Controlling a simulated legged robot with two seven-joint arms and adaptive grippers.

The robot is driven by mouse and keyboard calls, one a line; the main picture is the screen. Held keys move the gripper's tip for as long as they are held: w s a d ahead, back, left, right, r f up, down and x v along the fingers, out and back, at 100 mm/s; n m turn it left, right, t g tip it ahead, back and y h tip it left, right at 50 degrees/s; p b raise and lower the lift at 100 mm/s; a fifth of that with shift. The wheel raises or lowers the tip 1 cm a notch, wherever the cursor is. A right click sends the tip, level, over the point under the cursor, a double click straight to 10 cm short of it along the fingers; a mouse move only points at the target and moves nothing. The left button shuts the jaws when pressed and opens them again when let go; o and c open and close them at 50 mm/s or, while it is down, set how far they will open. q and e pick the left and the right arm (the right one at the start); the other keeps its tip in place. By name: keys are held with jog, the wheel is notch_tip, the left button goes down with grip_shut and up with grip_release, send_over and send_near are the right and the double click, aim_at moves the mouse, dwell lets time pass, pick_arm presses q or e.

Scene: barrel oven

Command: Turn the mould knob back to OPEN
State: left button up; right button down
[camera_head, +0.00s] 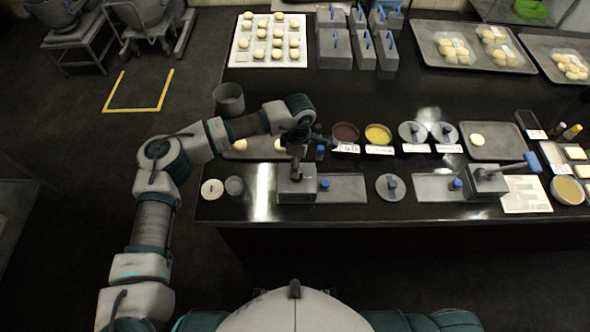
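A grey box-shaped mould (296,187) sits near the front edge of the black counter, with a flat grey plate (348,188) to its right. A small blue knob (324,184) stands where box and plate meet. A second grey mould (487,182) at the right has a lever with a blue handle (532,161) pointing right, and a blue knob (457,184) on its left. I cannot read any OPEN mark. My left gripper (296,152) points down just above the left mould; its fingers are small and dark, and contact is unclear. My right gripper is out of view.
Behind the left mould are a tray (262,153), a brown bowl (345,133) and a yellow bowl (378,134). A round lidded piece (390,187) stands between the moulds. Dough trays and grey blue-handled containers (364,48) fill the back.

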aim_at(301, 172)
pick_arm(q)
jog(key=f, duration=0.2)
jog(key=d+f, duration=0.1)
jog(key=shift+s+d+f, duration=0.1)
jog(key=shift+s+f, duration=0.2)
jog(key=shift+f, duration=0.05)
jog(key=shift+a+f, duration=0.2)
jog(key=shift+f, duration=0.1)
jog(key=shift+w+a+f, duration=0.1)
jog(key=shift+a, duration=0.9)
jog(key=shift+c, duration=0.4)
jog(key=c, duration=0.4)
jog(key=shift+d, duration=0.35)
jog(key=c, duration=0.4)
jog(key=shift+d, duration=0.25)
jog(key=shift+c, duration=1.3)
jog(key=shift+d, duration=0.15)
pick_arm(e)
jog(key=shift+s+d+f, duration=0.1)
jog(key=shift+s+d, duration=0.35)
